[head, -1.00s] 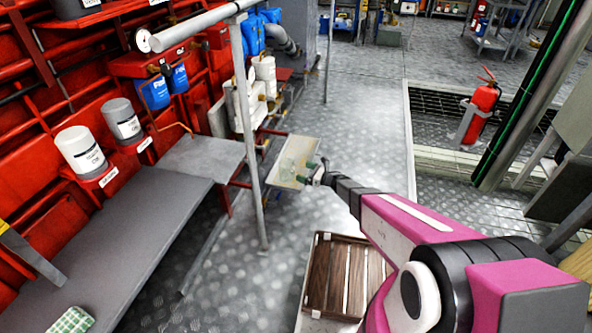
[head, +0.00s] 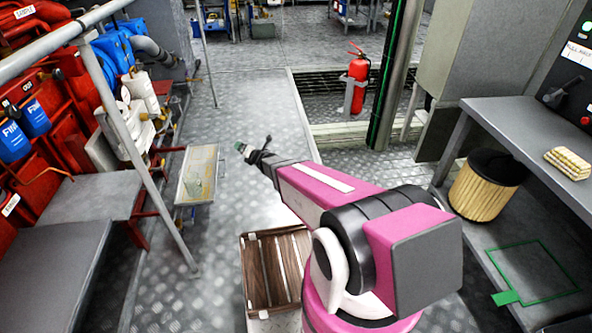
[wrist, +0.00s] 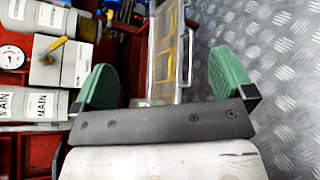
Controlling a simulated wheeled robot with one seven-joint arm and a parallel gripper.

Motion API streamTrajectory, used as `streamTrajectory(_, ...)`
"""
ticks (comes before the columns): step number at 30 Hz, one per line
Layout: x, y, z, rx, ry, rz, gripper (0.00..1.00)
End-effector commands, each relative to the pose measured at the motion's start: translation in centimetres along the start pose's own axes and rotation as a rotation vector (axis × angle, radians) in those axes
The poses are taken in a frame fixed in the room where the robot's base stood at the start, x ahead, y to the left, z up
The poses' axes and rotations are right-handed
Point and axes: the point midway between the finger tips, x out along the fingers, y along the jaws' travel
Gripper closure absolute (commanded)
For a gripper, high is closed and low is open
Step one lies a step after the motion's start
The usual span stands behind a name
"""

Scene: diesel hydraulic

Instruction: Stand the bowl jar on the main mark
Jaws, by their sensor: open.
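My gripper (head: 252,152) is held out over the walkway in the head view, right of a small pale tray or case. In the wrist view its two green fingers stand wide apart with nothing between them, so it is open and empty (wrist: 165,78). I cannot pick out the bowl jar for certain; a faint clear shape (head: 196,183) shows on the tray, too blurred to name. In the wrist view, grey canisters (wrist: 35,104) at the left carry labels reading MAIN. A green outlined square (head: 532,272) lies on a grey surface at lower right; I cannot read its name.
A slanting grey rail post (head: 130,140) stands left of the tray (head: 212,160). A wooden slatted crate (head: 268,268) sits below my arm. A red extinguisher (head: 356,80) stands beyond. The central walkway is open.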

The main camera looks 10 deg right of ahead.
Motion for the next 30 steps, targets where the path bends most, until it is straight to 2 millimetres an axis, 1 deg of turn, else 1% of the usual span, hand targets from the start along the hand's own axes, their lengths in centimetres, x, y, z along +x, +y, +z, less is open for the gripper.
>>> streamTrajectory(1,-2.2,-0.4,2.0,0.138,-0.044,-0.091,0.00)
streamTrajectory(4,-5.5,-2.2,4.9,0.438,-0.139,-0.271,0.00)
streamTrajectory(7,-9.3,-3.7,6.8,0.741,-0.247,-0.437,0.00)
streamTrajectory(10,-13.8,-4.8,7.7,1.045,-0.368,-0.596,0.00)
streamTrajectory(14,-19.9,-5.3,7.6,1.428,-0.541,-0.796,0.00)
streamTrajectory(15,-21.9,-5.3,7.3,1.540,-0.598,-0.859,0.00)
streamTrajectory(17,-24.7,-4.8,6.7,1.699,-0.684,-0.952,0.00)
streamTrajectory(18,-26.5,-4.5,6.2,1.795,-0.740,-1.012,0.00)
streamTrajectory(21,-30.3,-3.3,5.1,1.988,-0.871,-1.151,0.00)
streamTrajectory(24,-32.9,-2.2,4.1,2.113,-0.972,-1.261,0.00)
streamTrajectory(25,-33.4,-1.9,3.9,2.139,-0.995,-1.285,0.00)
streamTrajectory(27,-34.3,-1.4,3.6,2.180,-1.034,-1.327,0.00)
streamTrajectory(30,-34.8,-1.1,3.4,2.203,-1.061,-1.355,0.00)
